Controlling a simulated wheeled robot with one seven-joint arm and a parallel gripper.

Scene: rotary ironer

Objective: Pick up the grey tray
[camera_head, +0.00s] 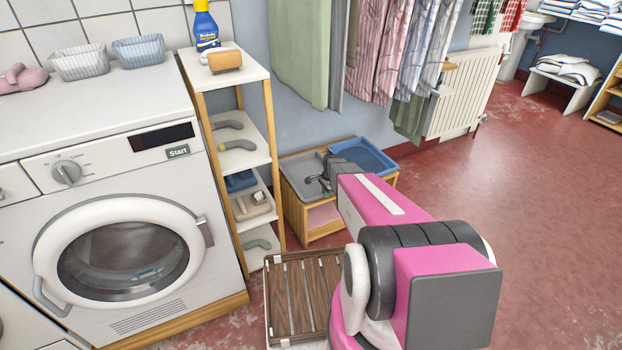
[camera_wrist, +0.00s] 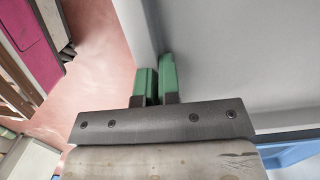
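The grey tray (camera_head: 299,168) is a shallow open tray on the left half of a low wooden stand. My gripper (camera_head: 326,184) is at its right side, partly hidden by my arm in the head view. In the wrist view, the tray's pale grey surface (camera_wrist: 230,50) fills the right side. The two green fingertips of my gripper (camera_wrist: 158,82) are close together, one on each side of the tray's thin wall, and look shut on it. I cannot tell whether the tray is clear of the stand.
A blue tray (camera_head: 362,156) sits right beside it on the wooden stand (camera_head: 297,215). A narrow shelf (camera_head: 242,160) stands to the left, by the washing machine (camera_head: 120,215). A slatted brown crate (camera_head: 295,292) is on the floor in front. Clothes hang above. The red floor is open at right.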

